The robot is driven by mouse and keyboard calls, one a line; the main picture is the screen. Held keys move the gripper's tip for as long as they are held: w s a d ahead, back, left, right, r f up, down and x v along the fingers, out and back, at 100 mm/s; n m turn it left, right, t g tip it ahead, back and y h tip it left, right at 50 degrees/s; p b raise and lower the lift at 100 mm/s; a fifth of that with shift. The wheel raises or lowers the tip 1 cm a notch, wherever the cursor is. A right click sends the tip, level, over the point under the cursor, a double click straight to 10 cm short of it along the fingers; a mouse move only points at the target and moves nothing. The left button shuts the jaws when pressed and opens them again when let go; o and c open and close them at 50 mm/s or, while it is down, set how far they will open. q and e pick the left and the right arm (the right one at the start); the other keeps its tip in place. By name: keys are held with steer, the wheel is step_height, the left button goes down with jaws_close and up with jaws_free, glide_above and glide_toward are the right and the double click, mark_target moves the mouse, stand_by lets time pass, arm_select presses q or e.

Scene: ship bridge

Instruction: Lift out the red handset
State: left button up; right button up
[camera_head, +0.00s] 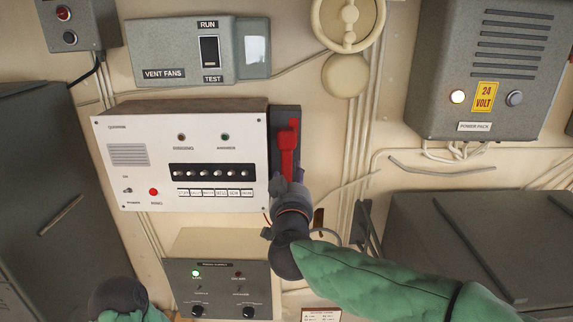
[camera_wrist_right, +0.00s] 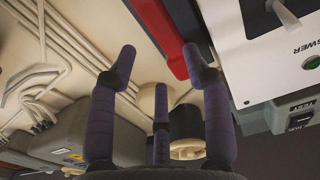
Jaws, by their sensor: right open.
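The red handset (camera_head: 288,146) hangs upright in a dark cradle (camera_head: 284,112) on the right side of the white intercom panel (camera_head: 140,196). In the right wrist view the red handset (camera_wrist_right: 167,40) runs down from the top edge, beyond my fingers. My right gripper (camera_head: 290,185) is just below the handset's lower end in the head view, its fingers partly hidden by the wrist. In the wrist view my right gripper (camera_wrist_right: 160,62) is open, its fingers spread apart with nothing between them. My left arm shows at the bottom left of the head view; its gripper cannot be made out.
A vent fans switch box (camera_head: 185,70) is above the panel, and a grey box with a green lamp (camera_head: 218,290) is below it. A cream handwheel (camera_head: 348,40) and a power pack (camera_head: 490,75) are at upper right. Pipes and cables run along the wall.

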mark_target(290, 166)
steer(key=w, duration=0.4)
steer(key=shift+w+f, duration=0.3)
steer(key=shift+w, duration=0.1)
steer(key=shift+w+r+p, duration=0.1)
steer(key=shift+w+p, duration=0.4)
steer(key=shift+p, duration=0.1)
steer(key=w+p, duration=0.1)
steer(key=w, duration=0.2)
steer(key=shift+w+a, duration=0.1)
steer(key=shift+w+f, duration=0.2)
steer(key=shift+w, duration=0.15)
steer(key=shift+s+r, duration=0.1)
steer(key=shift+s, duration=0.15)
steer(key=shift+c, duration=0.6)
steer(key=c, duration=0.5)
steer(key=shift+w, duration=0.1)
steer(key=shift+c, duration=0.7)
